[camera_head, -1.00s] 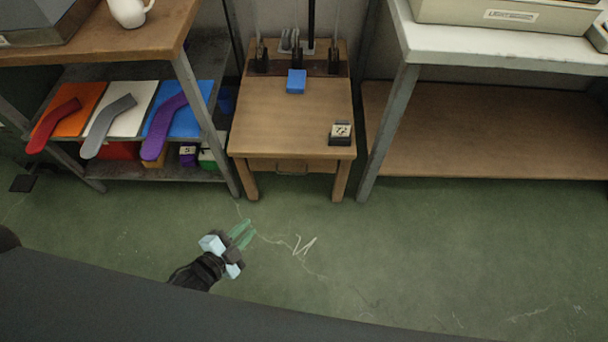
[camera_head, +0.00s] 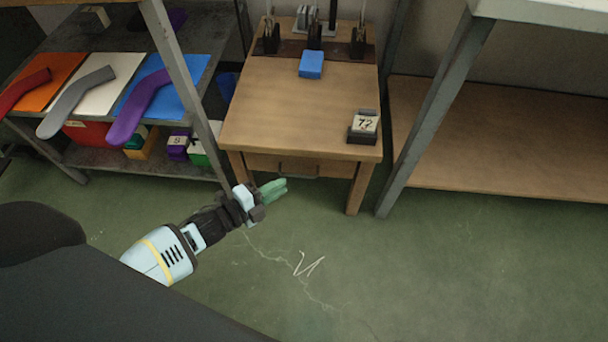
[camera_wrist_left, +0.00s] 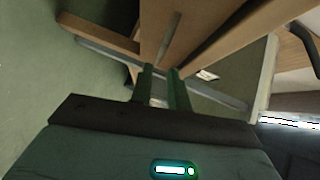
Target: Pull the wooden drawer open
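The wooden drawer (camera_head: 265,163) is shut under the front edge of the small wooden table. Its dark bar handle (camera_head: 299,171) hangs on the drawer front. A dark curved bar at the right edge of the left wrist view looks like this handle (camera_wrist_left: 305,47). My left gripper (camera_head: 285,187), with green fingers, is just below and left of the handle, apart from it. In the left wrist view its fingers (camera_wrist_left: 160,72) stand apart with a narrow gap and nothing between them. My right gripper is not in view.
The wooden tabletop (camera_head: 290,105) carries a blue block (camera_head: 311,64) and a small number display (camera_head: 363,127). Its front legs stand on both sides of the drawer. A metal-legged shelf (camera_head: 90,160) with coloured sheets is on the left, a white bench (camera_head: 540,10) on the right.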

